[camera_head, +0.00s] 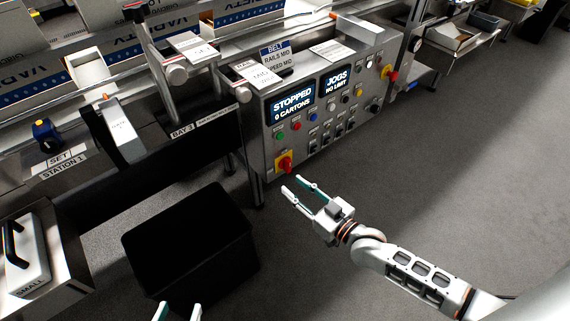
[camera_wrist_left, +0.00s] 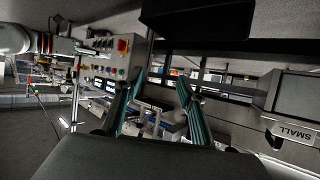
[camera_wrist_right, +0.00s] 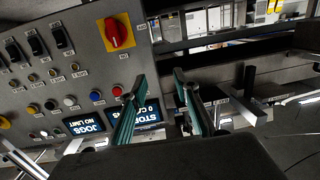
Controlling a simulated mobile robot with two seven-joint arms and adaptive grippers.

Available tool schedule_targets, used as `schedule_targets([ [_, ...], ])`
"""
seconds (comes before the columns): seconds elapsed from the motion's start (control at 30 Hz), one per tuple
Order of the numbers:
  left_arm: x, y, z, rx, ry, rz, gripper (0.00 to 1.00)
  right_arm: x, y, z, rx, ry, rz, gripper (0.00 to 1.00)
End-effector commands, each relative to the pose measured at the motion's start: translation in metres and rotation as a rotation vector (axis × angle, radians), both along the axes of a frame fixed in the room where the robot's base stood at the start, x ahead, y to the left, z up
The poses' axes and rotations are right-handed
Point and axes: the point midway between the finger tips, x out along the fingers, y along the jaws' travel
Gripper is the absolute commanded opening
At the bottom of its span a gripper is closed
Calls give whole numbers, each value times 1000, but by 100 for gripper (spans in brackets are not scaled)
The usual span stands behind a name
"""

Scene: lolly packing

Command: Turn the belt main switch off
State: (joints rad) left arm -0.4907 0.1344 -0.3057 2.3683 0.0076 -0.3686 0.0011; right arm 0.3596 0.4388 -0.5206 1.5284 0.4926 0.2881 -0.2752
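The red rotary switch on a yellow plate (camera_head: 285,162) is at the lower left of the grey control panel (camera_head: 260,140). The right wrist view shows its red knob (camera_wrist_right: 118,33) uncovered, with the panel upside down. The panel's left screen (camera_head: 292,103) reads STOPPED, 0 CARTONS. My right gripper (camera_head: 292,184) is open and empty, just below and in front of the switch in the head view, apparently not touching it. Its fingers (camera_wrist_right: 157,85) are apart in its wrist view. My left gripper (camera_head: 180,308) is open and empty at the bottom edge of the head view.
A second red control on yellow (camera_head: 388,72) is at the panel's right side. Buttons and black switches lie between. A black bin (camera_head: 190,240) stands on the floor left of my right gripper. A SMALL-labelled case (camera_head: 25,262) is at lower left. The floor at right is clear.

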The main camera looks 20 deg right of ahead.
Motion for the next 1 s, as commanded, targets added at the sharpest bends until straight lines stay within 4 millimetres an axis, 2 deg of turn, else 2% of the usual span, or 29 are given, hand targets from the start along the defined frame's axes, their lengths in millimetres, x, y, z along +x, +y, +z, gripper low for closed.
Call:
schedule_targets([
  [0.03, -10, -2, -25, -11, 43, 2, 40, 5, -11, -42, 3, 25, -8, 31],
  [0.2, -10, -5, -31, -38, 54, 6, 40, 41, -40, -63, 21, -13, -45, 31],
  [0.3, -9, -6, -30, -48, 52, 8, 40, 55, -52, -65, 27, -30, -62, 31],
  [0.47, -7, -7, -27, -57, 46, 10, 40, 69, -58, -62, 32, -48, -73, 31],
  [1.0, -13, -28, -31, -206, 76, 45, 40, 132, -35, -62, 31, -49, -72, 31],
])
